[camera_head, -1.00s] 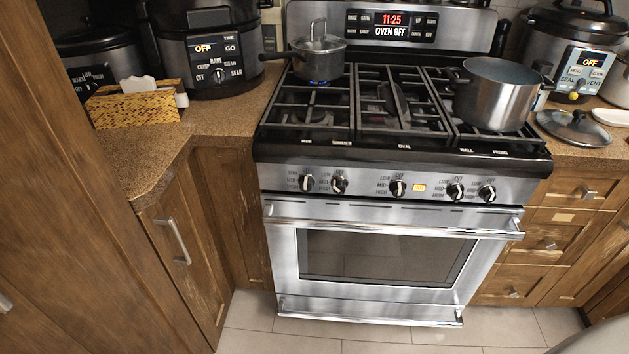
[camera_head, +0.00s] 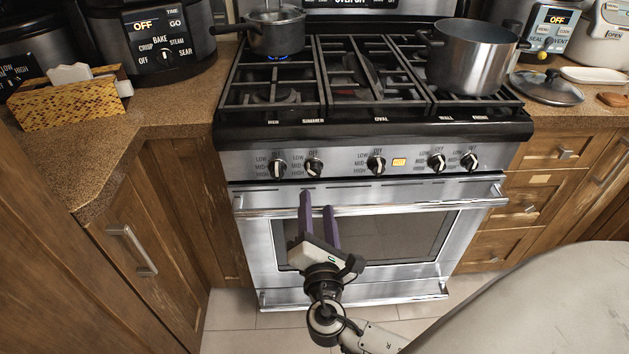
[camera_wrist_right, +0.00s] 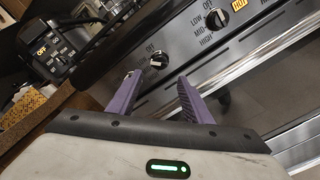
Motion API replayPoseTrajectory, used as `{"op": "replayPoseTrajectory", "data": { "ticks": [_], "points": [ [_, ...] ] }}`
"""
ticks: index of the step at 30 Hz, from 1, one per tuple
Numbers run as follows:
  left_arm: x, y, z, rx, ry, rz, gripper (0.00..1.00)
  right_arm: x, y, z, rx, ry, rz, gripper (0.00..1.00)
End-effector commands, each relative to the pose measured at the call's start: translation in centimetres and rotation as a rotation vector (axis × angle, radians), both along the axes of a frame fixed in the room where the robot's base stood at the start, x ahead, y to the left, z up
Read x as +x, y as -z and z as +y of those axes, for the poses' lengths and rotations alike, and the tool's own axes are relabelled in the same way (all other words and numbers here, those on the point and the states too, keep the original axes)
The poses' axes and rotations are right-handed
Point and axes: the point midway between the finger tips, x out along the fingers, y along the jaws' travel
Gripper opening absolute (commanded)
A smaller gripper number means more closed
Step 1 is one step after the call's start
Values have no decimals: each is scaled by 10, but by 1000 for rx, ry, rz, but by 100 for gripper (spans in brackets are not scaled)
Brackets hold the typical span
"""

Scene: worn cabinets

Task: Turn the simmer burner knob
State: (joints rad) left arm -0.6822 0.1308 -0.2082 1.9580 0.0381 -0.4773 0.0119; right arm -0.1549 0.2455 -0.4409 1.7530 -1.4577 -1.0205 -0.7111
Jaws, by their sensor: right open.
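The simmer knob (camera_head: 313,166) is the second dark knob from the left on the stove's front panel, below the word SIMMER. Its light pointer stands near upright. My right gripper (camera_head: 317,202), with purple fingers, is open and empty in front of the oven handle, a little below this knob in the picture. In the right wrist view, a knob (camera_wrist_right: 158,61) that looks like the simmer knob shows beyond and between the open fingers (camera_wrist_right: 158,77), apart from them. My left gripper is not in view.
The oven handle (camera_head: 400,207) runs across below the knobs. Neighbouring knobs sit to the left (camera_head: 277,168) and right (camera_head: 376,164). A small pan (camera_head: 277,36) stands over a blue flame at the back left; a large pot (camera_head: 472,62) stands at the right.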

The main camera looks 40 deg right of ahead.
Motion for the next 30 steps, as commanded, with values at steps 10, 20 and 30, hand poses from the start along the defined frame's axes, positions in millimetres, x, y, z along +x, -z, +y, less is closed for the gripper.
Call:
{"op": "replayPoseTrajectory", "data": {
  "ticks": [10, 20, 30],
  "points": [
    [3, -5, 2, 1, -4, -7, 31, 50, -2, -31, -5, 1, -3, 45],
    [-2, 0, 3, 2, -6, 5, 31, 82, -1, -51, -2, 0, -1, 45],
    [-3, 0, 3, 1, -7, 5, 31, 84, 0, -52, 0, 0, 0, 40]
  ]
}}
